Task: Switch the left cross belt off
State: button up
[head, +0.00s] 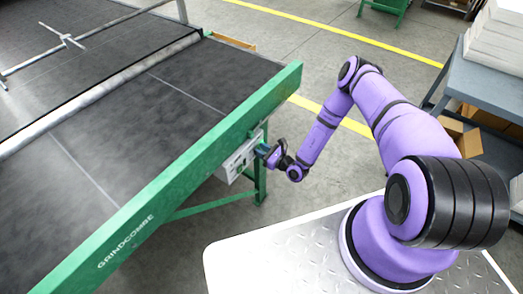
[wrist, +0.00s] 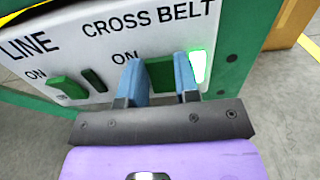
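A white control panel (head: 239,160) sits on the side of the green machine frame. In the wrist view the panel (wrist: 160,20) reads LINE at left and CROSS BELT at right. Under CROSS BELT is a green switch (wrist: 160,72) with ON beside its upper left. A bright green lamp (wrist: 198,64) is lit to its right. My gripper (wrist: 159,80) is at the panel, its two blue fingers apart with this switch between them. They partly cover its sides, and I cannot tell whether they touch it. My gripper (head: 264,149) also shows against the panel in the head view.
The LINE side has its own green switch (wrist: 68,87) and a dark, unlit lamp (wrist: 94,80), close left of my fingers. The green frame rail (head: 185,175) runs along the dark belts. A grey shelf (head: 488,90) with stacks stands at right. Open floor lies behind the arm.

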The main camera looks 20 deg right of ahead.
jog(key=shift+c, duration=1.4)
jog(key=shift+s+d+f+t+y, duration=0.1)
jog(key=shift+f+t+y, duration=0.1)
jog(key=shift+t+y, duration=0.35)
jog(key=shift+f+t+y, duration=0.15)
jog(key=shift+t+y, duration=0.2)
jog(key=shift+t, duration=0.3)
jog(key=o, duration=0.9)
jog(key=v, duration=1.1)
jog(key=shift+r, duration=0.1)
